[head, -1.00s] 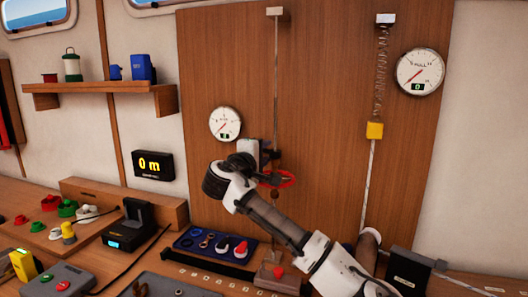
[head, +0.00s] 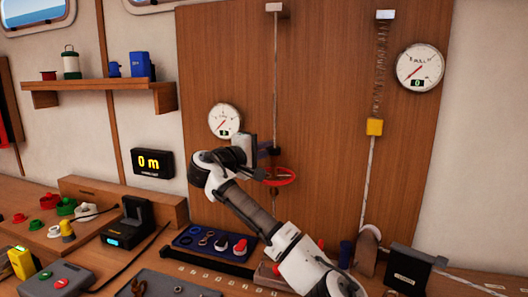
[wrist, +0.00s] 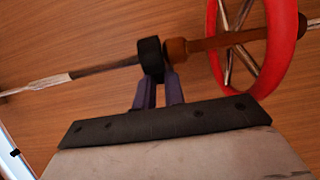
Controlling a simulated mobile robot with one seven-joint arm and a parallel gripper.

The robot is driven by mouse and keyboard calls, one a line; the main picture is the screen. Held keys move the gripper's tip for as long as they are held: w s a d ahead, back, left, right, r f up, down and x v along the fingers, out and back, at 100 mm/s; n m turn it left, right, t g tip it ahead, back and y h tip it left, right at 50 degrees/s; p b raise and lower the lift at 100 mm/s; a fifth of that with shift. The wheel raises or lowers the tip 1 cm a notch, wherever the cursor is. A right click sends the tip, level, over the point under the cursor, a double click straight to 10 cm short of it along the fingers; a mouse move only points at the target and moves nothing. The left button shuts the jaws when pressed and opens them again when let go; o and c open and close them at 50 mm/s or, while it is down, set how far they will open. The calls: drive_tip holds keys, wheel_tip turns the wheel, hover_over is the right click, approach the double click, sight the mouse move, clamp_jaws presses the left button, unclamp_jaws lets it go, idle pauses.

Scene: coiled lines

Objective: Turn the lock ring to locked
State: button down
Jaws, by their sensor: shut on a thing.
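A thin vertical rod (head: 276,80) hangs down the wooden panel, with a red spoked handwheel (head: 281,176) low on it. In the wrist view a black ring (wrist: 149,54) sits around the rod, beside a brown sleeve (wrist: 205,44) and the red handwheel (wrist: 287,50). I take the black ring for the lock ring. My gripper (wrist: 158,82) is shut on this ring, its dark fingers at the ring's lower edge. In the head view my gripper (head: 264,150) is at the rod, just above the handwheel. I see no lock marking on the ring.
A round dial (head: 224,120) is on the panel left of the rod. A spring line with a yellow block (head: 374,127) hangs to the right. Below, a blue tray (head: 215,243) with small parts and a black box (head: 412,268) stand on the bench.

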idle(0.3)
drive_tip(key=c, duration=1.5)
unclamp_jaws()
